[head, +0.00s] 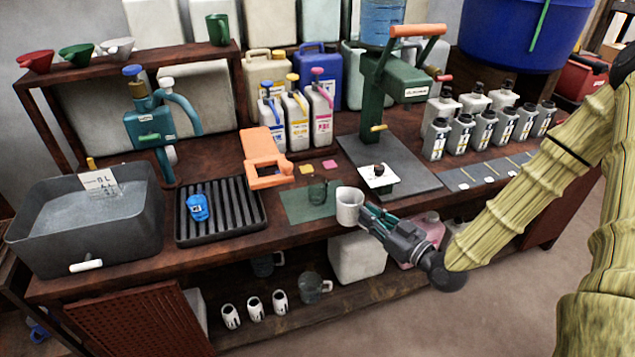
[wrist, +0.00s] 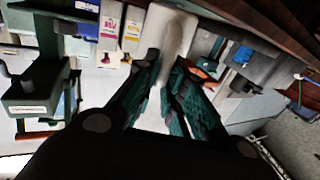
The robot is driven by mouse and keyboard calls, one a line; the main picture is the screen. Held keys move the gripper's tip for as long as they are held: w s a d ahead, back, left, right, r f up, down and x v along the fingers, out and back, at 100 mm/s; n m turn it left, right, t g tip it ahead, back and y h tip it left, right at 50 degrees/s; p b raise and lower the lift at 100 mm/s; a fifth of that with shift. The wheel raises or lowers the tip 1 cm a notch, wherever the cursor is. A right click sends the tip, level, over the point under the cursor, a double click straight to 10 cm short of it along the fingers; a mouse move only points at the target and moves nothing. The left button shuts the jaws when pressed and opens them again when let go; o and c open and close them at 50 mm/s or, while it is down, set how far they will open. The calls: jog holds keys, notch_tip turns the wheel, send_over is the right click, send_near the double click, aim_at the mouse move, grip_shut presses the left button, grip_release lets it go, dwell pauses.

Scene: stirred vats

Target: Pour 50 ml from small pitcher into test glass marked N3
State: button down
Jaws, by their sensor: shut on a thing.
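My gripper (head: 367,216) is shut on a small pale grey pitcher (head: 349,205), held upright by its side at the bench's front edge. In the wrist view the pitcher (wrist: 176,32) stands out beyond my gripper's teal fingers (wrist: 165,75). A dark greenish see-through glass (head: 317,189) stands on the green mat (head: 296,206), just left of the pitcher and apart from it. I cannot read any N3 mark on it. The pitcher's contents cannot be made out.
A grey plate (head: 405,187) with a small black-topped item lies behind the pitcher. An orange stand (head: 268,172) is behind the mat. A ribbed black tray (head: 247,224) and a grey basin (head: 140,235) stand left. Several grey bottles (head: 484,130) stand right.

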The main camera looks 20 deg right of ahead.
aim_at(361, 195)
jog(key=r+p, duration=0.1)
jog(key=p, duration=0.1)
jog(key=shift+w+a+r+g+p, duration=0.2)
jog(key=shift+w+r+g+p, duration=0.15)
jog(key=shift+w+g+p, duration=0.05)
jog(key=w+r+g+p, duration=0.1)
jog(key=p, duration=0.2)
jog(key=w+a+r+g+h+p, duration=0.1)
jog(key=r+p, duration=0.1)
jog(key=p, duration=0.2)
jog(key=shift+w+a+g+h, duration=0.15)
jog(key=shift+w+g+h, duration=0.15)
jog(key=shift+w+g, duration=0.1)
jog(key=w+a+r+g+h+p, duration=0.1)
jog(key=w+a+r+g+p, duration=0.1)
jog(key=p, duration=0.6)
notch_tip(361, 195, up, 2)
jog(key=shift+w+r+g+p, duration=0.1)
jog(key=shift+w+g+p, duration=0.3)
jog(key=shift+w+g, duration=0.65)
jog(key=shift+w+a+r+g+h+p, duration=0.15)
jog(key=shift+w+r+g+h+p, duration=0.25)
jog(key=shift+p, duration=0.5)
jog(key=shift+w+a+r+g+h+p, duration=0.1)
jog(key=shift+w+r+g+h+p, duration=0.1)
jog(key=shift+w+p, duration=0.55)
jog(key=shift+w+a+r+g+p, duration=0.15)
jog(key=shift+r+g+p, duration=0.35)
jog(key=shift+p, duration=0.7)
